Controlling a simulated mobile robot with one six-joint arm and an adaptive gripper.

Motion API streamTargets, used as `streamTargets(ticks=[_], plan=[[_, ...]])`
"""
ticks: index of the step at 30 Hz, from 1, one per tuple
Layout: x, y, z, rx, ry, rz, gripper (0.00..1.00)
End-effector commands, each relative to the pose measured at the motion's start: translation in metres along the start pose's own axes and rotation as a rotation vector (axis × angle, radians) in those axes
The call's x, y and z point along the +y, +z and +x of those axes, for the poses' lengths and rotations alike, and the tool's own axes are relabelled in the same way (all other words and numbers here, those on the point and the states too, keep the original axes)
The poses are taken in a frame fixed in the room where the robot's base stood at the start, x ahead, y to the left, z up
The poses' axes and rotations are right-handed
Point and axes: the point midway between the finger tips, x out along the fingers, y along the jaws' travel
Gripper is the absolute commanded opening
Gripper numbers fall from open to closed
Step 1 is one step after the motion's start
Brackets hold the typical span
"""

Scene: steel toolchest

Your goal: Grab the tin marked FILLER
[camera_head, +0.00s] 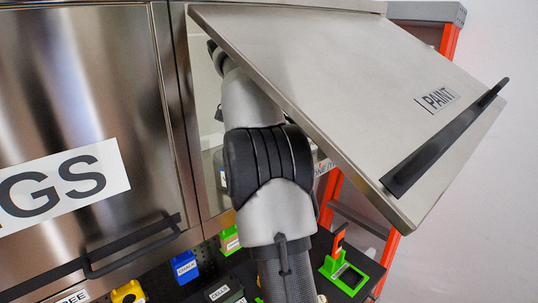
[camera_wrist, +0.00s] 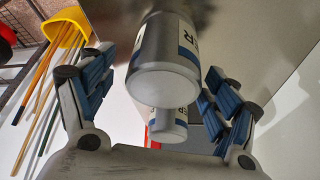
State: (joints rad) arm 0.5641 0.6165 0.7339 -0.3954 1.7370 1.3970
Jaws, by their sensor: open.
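In the wrist view a pale tin (camera_wrist: 165,68) with a blue-and-white label stands between the fingers of my gripper (camera_wrist: 162,80). Only a letter like R shows on its label, so I cannot read the whole word. A second similar tin (camera_wrist: 167,127) shows beyond it, its label partly hidden. My gripper is open, with one blue-padded finger on each side of the nearer tin and visible gaps to it. In the head view my arm reaches behind the raised PAINT door (camera_head: 330,90); my gripper and the tins are hidden there.
The PAINT door slants over my arm. A closed steel door (camera_head: 75,110) is at left, its handle (camera_head: 130,250) jutting out. Below are a yellow bin (camera_head: 128,292), a blue bin (camera_head: 184,267) and a green holder (camera_head: 343,275). A yellow container (camera_wrist: 66,25) holds sticks.

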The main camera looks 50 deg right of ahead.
Motion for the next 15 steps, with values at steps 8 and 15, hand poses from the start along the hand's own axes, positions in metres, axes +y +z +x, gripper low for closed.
streamTargets(ticks=[8, 15], plan=[[-0.001, 0.002, 0.034, 0.0, 0.002, 0.001, 0.81], [-0.001, 0.001, 0.034, 0.0, 0.001, 0.001, 0.8]])
